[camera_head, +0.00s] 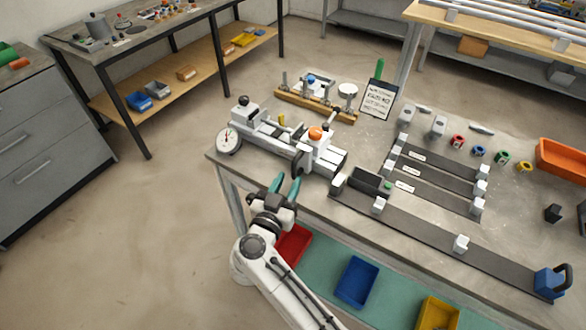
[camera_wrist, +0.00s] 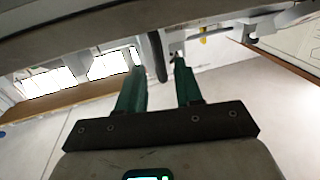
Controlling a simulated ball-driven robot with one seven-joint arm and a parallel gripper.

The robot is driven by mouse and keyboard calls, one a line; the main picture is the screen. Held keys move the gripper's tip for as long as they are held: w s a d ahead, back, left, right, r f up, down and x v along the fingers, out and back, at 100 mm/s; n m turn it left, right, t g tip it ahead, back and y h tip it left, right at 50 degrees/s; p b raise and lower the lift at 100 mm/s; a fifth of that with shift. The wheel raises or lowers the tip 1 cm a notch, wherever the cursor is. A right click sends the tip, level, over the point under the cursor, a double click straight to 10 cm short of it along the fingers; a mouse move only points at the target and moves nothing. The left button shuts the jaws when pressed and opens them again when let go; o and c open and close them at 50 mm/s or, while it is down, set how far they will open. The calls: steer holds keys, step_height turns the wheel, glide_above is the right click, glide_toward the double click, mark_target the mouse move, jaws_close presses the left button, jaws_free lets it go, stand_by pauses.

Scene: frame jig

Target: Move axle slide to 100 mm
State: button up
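The jig (camera_head: 265,134) stands on the near left part of the workbench, a long pale bed with blocks on it. A block with an orange knob (camera_head: 316,133) sits on its right part; I cannot tell for sure that this is the axle slide. A dark round wheel (camera_head: 298,160) stands at the jig's near side. My gripper (camera_head: 286,178) is open, its two teal fingers pointing toward the jig just in front of the wheel. In the wrist view a dark curved rim (camera_wrist: 157,57) shows between the fingertips (camera_wrist: 157,66), with nothing clamped. No scale reading is legible.
A dial gauge (camera_head: 229,141) is at the jig's left end. A black tray (camera_head: 369,182) and long dark rails (camera_head: 440,237) lie to the right. A written sign (camera_head: 378,100) stands behind. Coloured bins, one red (camera_head: 293,244), sit on the shelf below. Floor at left is clear.

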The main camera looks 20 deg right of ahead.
mark_target(293, 172)
steer(key=shift+x, duration=2.4)
jaws_close()
